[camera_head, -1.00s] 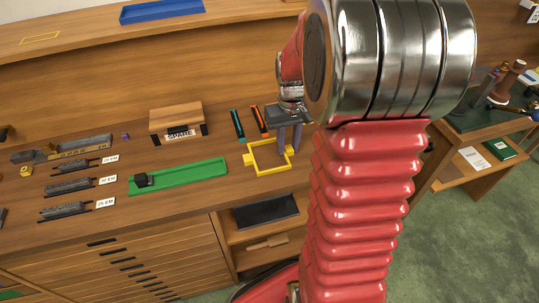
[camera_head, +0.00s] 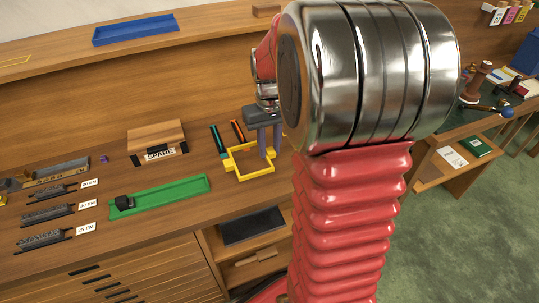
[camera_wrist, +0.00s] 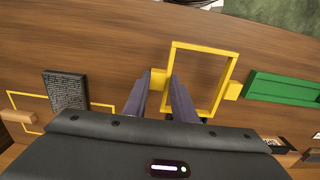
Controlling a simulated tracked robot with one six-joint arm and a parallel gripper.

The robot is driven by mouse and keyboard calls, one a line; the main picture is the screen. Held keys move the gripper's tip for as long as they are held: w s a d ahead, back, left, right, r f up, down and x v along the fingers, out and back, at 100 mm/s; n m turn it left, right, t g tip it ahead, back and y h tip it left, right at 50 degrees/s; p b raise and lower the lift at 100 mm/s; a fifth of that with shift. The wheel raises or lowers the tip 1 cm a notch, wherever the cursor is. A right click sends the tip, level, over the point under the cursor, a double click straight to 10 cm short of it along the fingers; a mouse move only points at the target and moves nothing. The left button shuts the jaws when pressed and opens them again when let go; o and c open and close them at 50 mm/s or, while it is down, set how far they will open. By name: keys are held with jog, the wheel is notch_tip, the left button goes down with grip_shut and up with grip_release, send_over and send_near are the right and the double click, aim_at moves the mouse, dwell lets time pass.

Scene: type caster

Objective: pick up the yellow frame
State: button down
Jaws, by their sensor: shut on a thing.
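The yellow frame (camera_head: 256,177) is a square open frame with a tab on each side. My gripper (camera_head: 263,150) is shut on one tab, at the frame's right side in the head view. The frame seems to hang a little above the bench, about level, but the gap is hard to judge. In the wrist view the two fingers (camera_wrist: 164,92) stand either side of the tab, and the frame (camera_wrist: 205,47) extends to the right of them. My arm hides the bench to the right in the head view.
A green tray (camera_head: 185,186) with a black block (camera_head: 124,202) lies left of the frame. A teal and an orange tool (camera_head: 237,131) lie just behind it. A wooden SPARE box (camera_head: 157,136) stands at back left. The wrist view shows a thin yellow outline (camera_wrist: 50,98) and a dark block (camera_wrist: 65,90).

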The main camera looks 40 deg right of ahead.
notch_tip(320, 180, up, 6)
jog(key=shift+f, duration=0.1)
dwell(0.7)
